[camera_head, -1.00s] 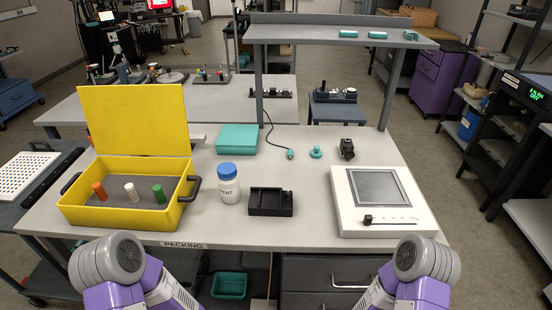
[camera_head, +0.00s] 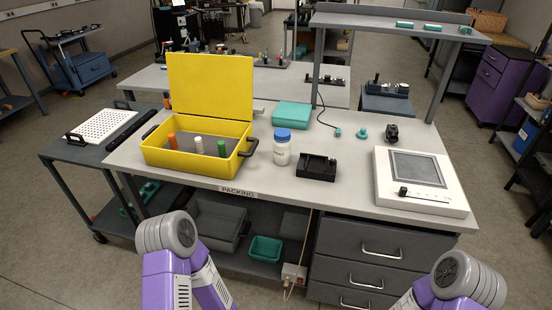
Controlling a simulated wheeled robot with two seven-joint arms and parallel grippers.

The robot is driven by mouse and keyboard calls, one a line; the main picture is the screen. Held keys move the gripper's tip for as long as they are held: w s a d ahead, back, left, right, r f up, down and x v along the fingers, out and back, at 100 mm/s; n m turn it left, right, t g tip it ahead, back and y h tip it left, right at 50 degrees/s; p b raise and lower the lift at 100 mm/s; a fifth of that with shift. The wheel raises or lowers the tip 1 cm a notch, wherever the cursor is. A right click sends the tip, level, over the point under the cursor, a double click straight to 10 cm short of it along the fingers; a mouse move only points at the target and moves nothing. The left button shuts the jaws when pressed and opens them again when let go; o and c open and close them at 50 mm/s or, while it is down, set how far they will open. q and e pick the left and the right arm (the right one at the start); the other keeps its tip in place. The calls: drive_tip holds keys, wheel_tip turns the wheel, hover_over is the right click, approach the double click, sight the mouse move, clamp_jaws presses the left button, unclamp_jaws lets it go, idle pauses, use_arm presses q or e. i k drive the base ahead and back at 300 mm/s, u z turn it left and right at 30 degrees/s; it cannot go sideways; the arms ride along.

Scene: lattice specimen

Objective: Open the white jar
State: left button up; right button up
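The white jar (camera_head: 282,150) stands upright on the packing table (camera_head: 345,197), with its blue lid (camera_head: 283,135) on. It stands between the open yellow case and a black tray. Part of a printed label shows on its front. Purple and grey parts of my two arms show at the bottom edge, in front of the table and well apart from the jar. Neither gripper is in view.
The open yellow case (camera_head: 158,158) holds orange, white and green cylinders. A black tray (camera_head: 317,167) sits close right of the jar. A white device with a grey screen (camera_head: 419,166) is at the right. A teal box (camera_head: 291,115) lies behind. Drawers and a shelf are below.

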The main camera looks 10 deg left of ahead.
sight(282, 150)
drive_tip(key=u, duration=1.85)
drive_tip(key=i, duration=1.5)
drive_tip(key=z, duration=0.85)
